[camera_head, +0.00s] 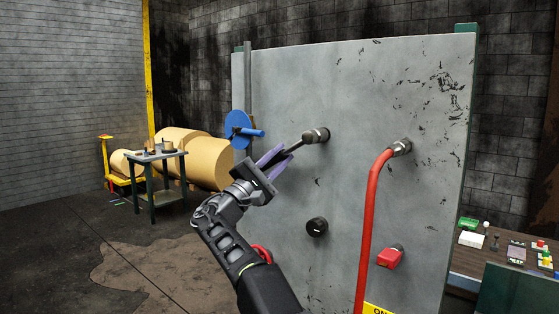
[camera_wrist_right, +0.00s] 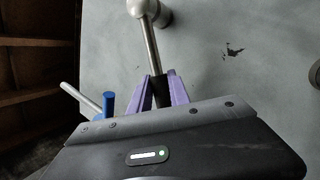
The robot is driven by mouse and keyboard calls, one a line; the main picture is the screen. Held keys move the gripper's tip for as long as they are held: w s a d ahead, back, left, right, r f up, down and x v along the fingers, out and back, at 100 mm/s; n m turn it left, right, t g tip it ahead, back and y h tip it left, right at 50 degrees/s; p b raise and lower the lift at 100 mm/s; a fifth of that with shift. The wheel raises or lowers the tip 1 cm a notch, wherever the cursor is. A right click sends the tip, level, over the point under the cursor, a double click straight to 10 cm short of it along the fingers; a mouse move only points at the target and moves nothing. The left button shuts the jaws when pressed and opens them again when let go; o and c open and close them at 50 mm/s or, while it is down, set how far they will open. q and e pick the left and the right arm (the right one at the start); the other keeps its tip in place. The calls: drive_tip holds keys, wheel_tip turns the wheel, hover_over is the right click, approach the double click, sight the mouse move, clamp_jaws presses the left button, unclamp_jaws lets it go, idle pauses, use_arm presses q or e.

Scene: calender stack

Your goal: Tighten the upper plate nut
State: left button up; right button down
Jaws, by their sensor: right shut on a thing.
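A large grey metal plate (camera_head: 350,100) stands upright in front of me. The upper plate nut (camera_head: 322,134) protrudes from it, left of centre. A wrench-like tool with a dark shaft (camera_head: 293,147) reaches the nut from the lower left. My right gripper (camera_head: 277,156) has purple fingers and is shut on the tool's handle. In the right wrist view the purple fingers (camera_wrist_right: 163,91) close around the handle, and the steel shaft (camera_wrist_right: 150,45) runs up to the rounded tool head (camera_wrist_right: 143,8) against the nut. How the head sits on the nut is partly hidden. My left gripper is not in view.
A black knob (camera_head: 317,227) and red switch (camera_head: 390,257) sit lower on the plate. A blue wheel (camera_head: 238,126) is at its left edge. A cluttered bench (camera_head: 470,262) stands at right.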

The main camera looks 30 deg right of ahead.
drive_tip(key=shift+s+f+n+b, duration=0.1)
drive_tip(key=shift+f+n+b, duration=0.1)
drive_tip(key=shift+n+b, duration=0.2)
drive_tip(key=shift+s+d+f+n+t+b, duration=0.1)
drive_tip(key=shift+s+f+n+t+b, duration=0.2)
drive_tip(key=shift+n+t+b, duration=0.55)
drive_tip(key=shift+s+a+b, duration=0.15)
drive_tip(key=shift+a+b, duration=0.35)
idle(1.2)
drive_tip(key=shift+a, duration=0.2)
drive_tip(key=shift+s+a+b, duration=0.2)
drive_tip(key=shift+a+b, duration=0.1)
drive_tip(key=shift+a, duration=0.2)
idle(1.8)
drive_tip(key=shift+s+a+b, duration=0.15)
drive_tip(key=shift+a+b, duration=0.15)
drive_tip(key=shift+a, duration=0.2)
drive_tip(key=shift+s+a+b, duration=0.15)
drive_tip(key=shift+a+b, duration=0.1)
drive_tip(key=shift+a, duration=0.25)
drive_tip(key=shift+s+a+r, duration=0.1)
drive_tip(key=shift+a, duration=0.2)
drive_tip(key=shift+t+y, duration=0.25)
drive_tip(key=shift+y, duration=0.05)
